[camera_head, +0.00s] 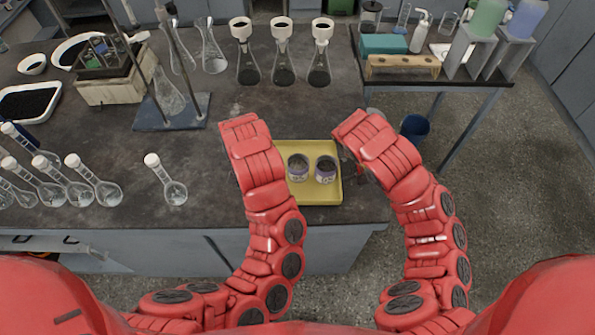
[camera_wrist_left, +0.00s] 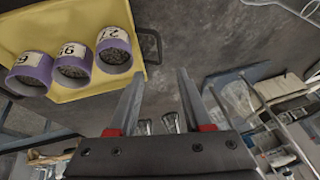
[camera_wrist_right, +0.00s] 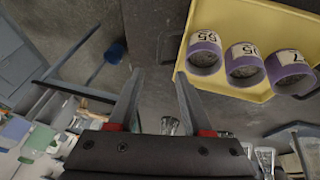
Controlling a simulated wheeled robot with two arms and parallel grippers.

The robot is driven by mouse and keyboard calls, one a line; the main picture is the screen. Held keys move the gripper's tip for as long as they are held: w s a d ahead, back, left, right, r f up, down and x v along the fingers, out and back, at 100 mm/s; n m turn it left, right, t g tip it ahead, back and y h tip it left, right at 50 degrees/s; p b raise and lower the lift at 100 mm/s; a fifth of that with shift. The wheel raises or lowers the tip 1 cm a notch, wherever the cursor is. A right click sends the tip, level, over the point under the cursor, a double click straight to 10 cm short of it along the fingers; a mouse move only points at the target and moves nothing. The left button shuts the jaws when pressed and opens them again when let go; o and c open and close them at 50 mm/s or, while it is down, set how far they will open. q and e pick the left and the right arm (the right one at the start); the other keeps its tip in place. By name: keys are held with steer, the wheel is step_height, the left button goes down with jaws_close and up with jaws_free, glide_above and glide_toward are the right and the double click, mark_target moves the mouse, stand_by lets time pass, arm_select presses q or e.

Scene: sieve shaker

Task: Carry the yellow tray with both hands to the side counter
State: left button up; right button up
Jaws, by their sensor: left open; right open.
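The yellow tray (camera_head: 312,196) lies on the dark bench near its front right corner, between my two arms. It carries purple-and-white labelled cups with dark grains; two show in the head view, three in the left wrist view (camera_wrist_left: 73,65). My left gripper (camera_wrist_left: 158,76) is open and empty beside the tray's dark side handle (camera_wrist_left: 151,45), apart from it. My right gripper (camera_wrist_right: 160,73) is open and empty near the opposite handle (camera_wrist_right: 167,46). In the head view my wrists hide most of both grippers. The side counter (camera_head: 494,80) stands at the right.
The side counter holds a teal box (camera_head: 384,44), a wooden rack (camera_head: 402,65) and coloured bottles on stands. Several flasks stand along the bench's back and left. A stand with a grey base (camera_head: 150,118) is left of the tray. A blue bin (camera_head: 414,128) is on the floor.

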mark_target(354, 165)
arm_select(q)
steer(key=x, duration=0.4)
steer(key=shift+w+f, duration=0.1)
arm_select(e)
steer(key=x, duration=0.4)
steer(key=shift+w+f, duration=0.1)
arm_select(q)
steer(key=x, duration=0.9)
steer(key=shift+w+f, duration=0.1)
steer(key=shift+w, duration=0.05)
arm_select(e)
steer(key=x, duration=0.9)
steer(key=shift+f, duration=0.2)
arm_select(q)
steer(key=shift+w+f, duration=0.15)
steer(key=shift+f, duration=0.25)
arm_select(e)
steer(key=shift+w+d+f, duration=0.1)
steer(key=shift+w+f, duration=0.1)
steer(key=shift+f, duration=0.1)
arm_select(q)
jaws_close()
arm_select(e)
jaws_close()
arm_select(q)
steer(key=shift+r, duration=0.1)
